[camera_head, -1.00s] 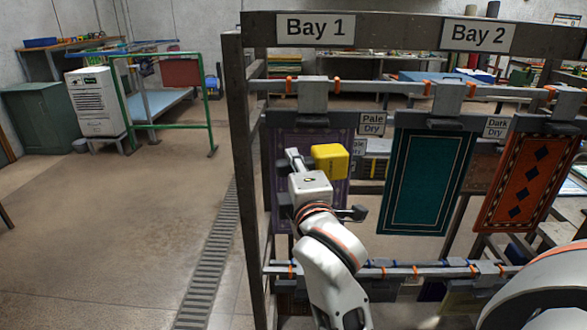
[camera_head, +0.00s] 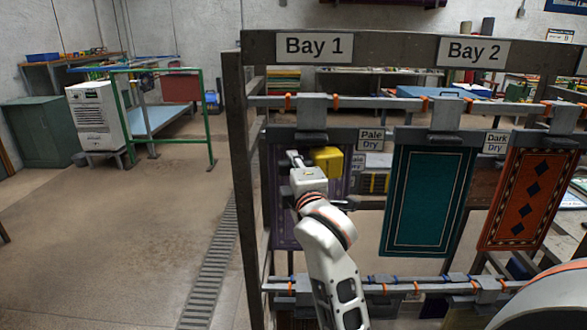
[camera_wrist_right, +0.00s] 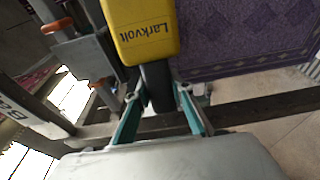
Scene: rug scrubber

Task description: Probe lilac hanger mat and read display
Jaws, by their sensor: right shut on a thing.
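The lilac mat (camera_head: 284,215) hangs in Bay 1 at the left end of the rack, partly hidden by my right arm; its patterned purple face shows in the right wrist view (camera_wrist_right: 245,42). A yellow meter marked Larkvolt (camera_wrist_right: 148,32) has a dark handle between the teal fingers of my right gripper (camera_wrist_right: 160,108), which is shut on it. In the head view the yellow meter (camera_head: 327,160) is in front of the mat's upper part. I cannot tell whether it touches the mat. Its display is not visible. My left gripper is not in view.
A teal mat (camera_head: 430,200) and an orange mat (camera_head: 527,200) hang to the right. The grey rack post (camera_head: 240,180) stands close left, and a lower rail (camera_head: 400,288) crosses below. Signs read Pale Dry (camera_head: 371,139) and Dark Dry (camera_head: 495,142). Open floor lies left.

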